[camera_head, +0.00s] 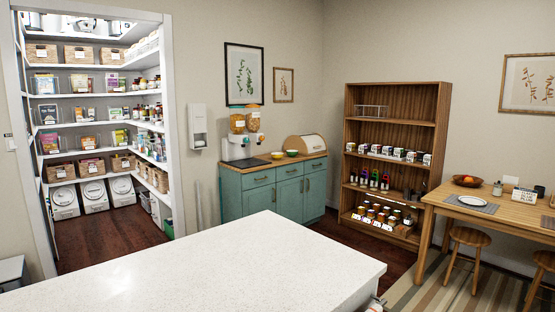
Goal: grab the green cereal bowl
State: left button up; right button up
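A small green bowl (292,153) sits on the wooden top of the teal cabinet (262,199) against the back wall. It is small in the picture, and I cannot see whether anything is in it. An orange-looking bowl (277,156) stands just to its left. Neither of my grippers shows in the head view.
A cereal dispenser (238,134) and a bread box (305,146) flank the bowls. A bare white counter (215,268) fills the foreground, between me and the cabinet. Dark floor (110,238) shows at left. A wooden shelf (394,101), table (500,208) and stools (470,237) stand right.

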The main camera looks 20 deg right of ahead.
aim_at(291, 154)
jog(key=i+l+z, duration=0.25)
jog(key=l+z, duration=0.2)
jog(key=i+l+z, duration=0.4)
jog(key=l, duration=0.2)
jog(key=i+l+z, duration=0.65)
jog(key=i+z, duration=0.2)
jog(key=i+l+z, duration=0.1)
jog(key=i, duration=0.5)
jog(key=i+l, duration=0.1)
jog(key=i, duration=0.5)
jog(key=i+j+u, duration=0.15)
jog(key=i+u, duration=0.55)
jog(key=u, duration=0.15)
jog(key=i+l+u, duration=0.1)
jog(key=i+u, duration=0.3)
jog(key=i+l+u, duration=0.2)
jog(key=u, duration=0.2)
jog(key=i+j+u, duration=0.2)
jog(key=i+u, duration=0.3)
jog(key=i, duration=0.35)
jog(key=i+l+u, duration=0.15)
jog(key=i+u, duration=0.35)
jog(key=i, duration=0.35)
